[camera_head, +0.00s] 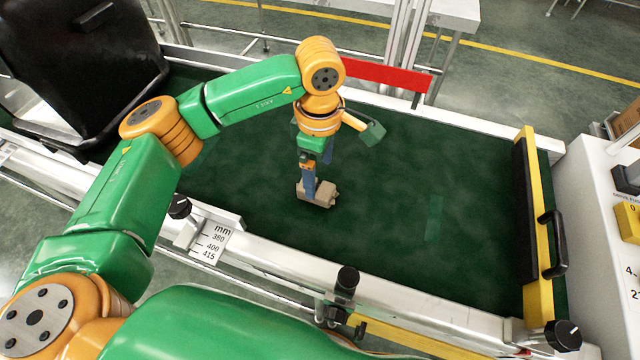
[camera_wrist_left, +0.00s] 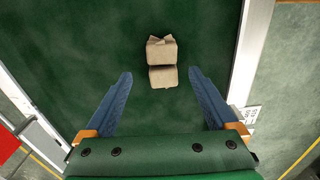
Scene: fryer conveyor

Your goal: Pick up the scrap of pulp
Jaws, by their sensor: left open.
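The scrap of pulp (camera_head: 325,193) is a small beige-grey, box-like piece lying on the dark green conveyor belt (camera_head: 400,210). In the left wrist view the scrap (camera_wrist_left: 162,76) shows as two blocky lumps, one above the other, with a dark gap or groove between them and a ragged top end. My left gripper (camera_head: 318,182) points down over the belt at the scrap. Its blue fingers are spread and empty; in the wrist view the gripper (camera_wrist_left: 159,74) has one finger on each side of the scrap, both apart from it. In the head view the near finger partly covers the scrap. My right gripper is not seen.
A metal rail with a millimetre scale (camera_head: 212,244) runs along the belt's near side. A yellow and black gate (camera_head: 530,220) with a handle closes the right end. A black bin-like container (camera_head: 85,65) stands at the left. The belt around the scrap is clear.

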